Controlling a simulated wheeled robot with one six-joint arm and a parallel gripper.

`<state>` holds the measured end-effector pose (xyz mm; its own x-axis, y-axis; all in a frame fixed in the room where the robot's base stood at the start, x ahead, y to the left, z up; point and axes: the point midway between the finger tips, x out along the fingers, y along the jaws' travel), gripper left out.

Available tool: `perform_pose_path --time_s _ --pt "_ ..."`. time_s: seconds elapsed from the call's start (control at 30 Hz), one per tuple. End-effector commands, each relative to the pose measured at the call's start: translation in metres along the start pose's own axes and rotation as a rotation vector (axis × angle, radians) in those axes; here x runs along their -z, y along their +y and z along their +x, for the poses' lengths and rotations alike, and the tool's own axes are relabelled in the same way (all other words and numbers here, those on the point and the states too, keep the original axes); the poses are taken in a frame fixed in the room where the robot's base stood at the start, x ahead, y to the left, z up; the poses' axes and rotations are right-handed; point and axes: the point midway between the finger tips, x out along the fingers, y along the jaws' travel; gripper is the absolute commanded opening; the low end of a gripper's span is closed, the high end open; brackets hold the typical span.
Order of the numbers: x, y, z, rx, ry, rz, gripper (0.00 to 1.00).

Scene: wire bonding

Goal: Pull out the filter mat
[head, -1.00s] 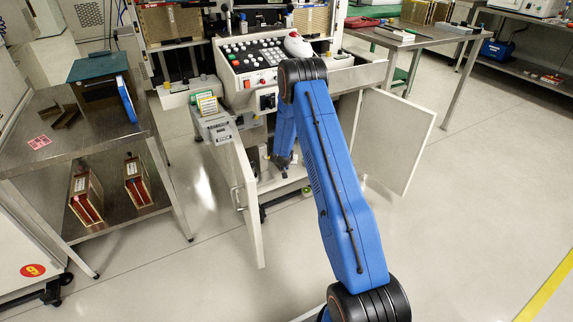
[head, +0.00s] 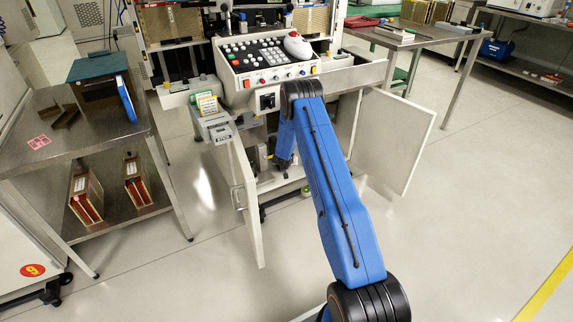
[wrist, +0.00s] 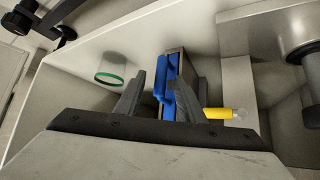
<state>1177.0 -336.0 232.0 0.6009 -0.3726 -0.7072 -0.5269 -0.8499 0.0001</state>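In the wrist view, a blue piece (wrist: 171,88) with a grey, plate-like edge stands upright inside the cabinet; it looks like the filter mat, though I cannot be sure. My gripper (wrist: 160,88) reaches in from below, with its two dark fingers apart, one on each side of the blue piece. A gap shows at the left finger; the right finger is close to the blue piece, and contact is unclear. In the head view my arm hides most of the gripper and the cabinet inside.
The machine cabinet's left door (head: 245,195) and right door (head: 388,140) stand open. A yellow-tipped part (wrist: 222,113) lies just right of the fingers. A grey cylinder (wrist: 305,65) is farther right. A steel shelf table (head: 75,140) stands left; floor at right is clear.

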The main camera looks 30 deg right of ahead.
Motion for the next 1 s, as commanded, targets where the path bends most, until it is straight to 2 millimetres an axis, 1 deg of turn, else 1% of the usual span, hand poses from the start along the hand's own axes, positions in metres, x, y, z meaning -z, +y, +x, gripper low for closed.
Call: perform_pose_path --time_s 0.07,0.1,0.17,0.2,0.23,0.43,1.0 --pt "0.000 0.000 0.000 0.000 0.000 0.000 0.36" --pt "0.000 0.000 0.000 0.000 0.000 0.000 0.26" --pt "0.000 0.000 0.000 0.000 0.000 0.000 0.12" --pt "0.000 0.000 0.000 0.000 0.000 0.000 0.02" --pt "0.000 0.000 0.000 0.000 0.000 0.000 0.00" --pt "-0.001 0.001 -0.001 0.000 0.000 0.000 0.00" --pt "-0.011 0.011 -0.011 -0.001 0.000 -0.001 0.00"
